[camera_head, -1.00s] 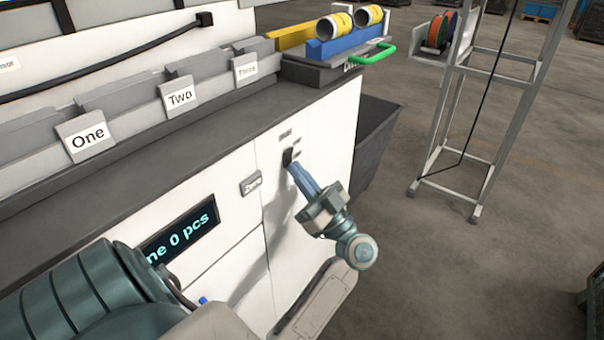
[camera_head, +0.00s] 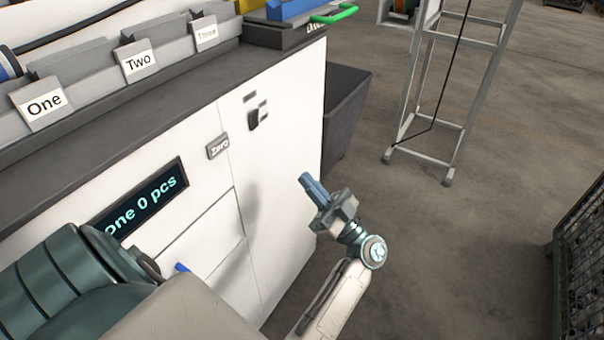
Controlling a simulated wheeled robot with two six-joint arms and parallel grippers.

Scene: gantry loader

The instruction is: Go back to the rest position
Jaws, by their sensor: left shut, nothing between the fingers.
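My left gripper (camera_head: 313,188) is in the middle of the head view, with its blue fingers together and nothing between them. It hangs in free space in front of the white cabinet (camera_head: 285,120), apart from it, and points up and to the left. A small black switch (camera_head: 253,119) on the cabinet front is up and left of the fingertips. My left forearm (camera_head: 338,300) comes up from the bottom edge. My right gripper does not show.
A display reading "one 0 pcs" (camera_head: 143,202) and a "Zero" label (camera_head: 218,146) are on the cabinet. Labelled bins (camera_head: 140,62) line its top. A dark bin (camera_head: 347,110), metal frame (camera_head: 459,100) and mesh crate (camera_head: 585,260) stand around open floor (camera_head: 470,250).

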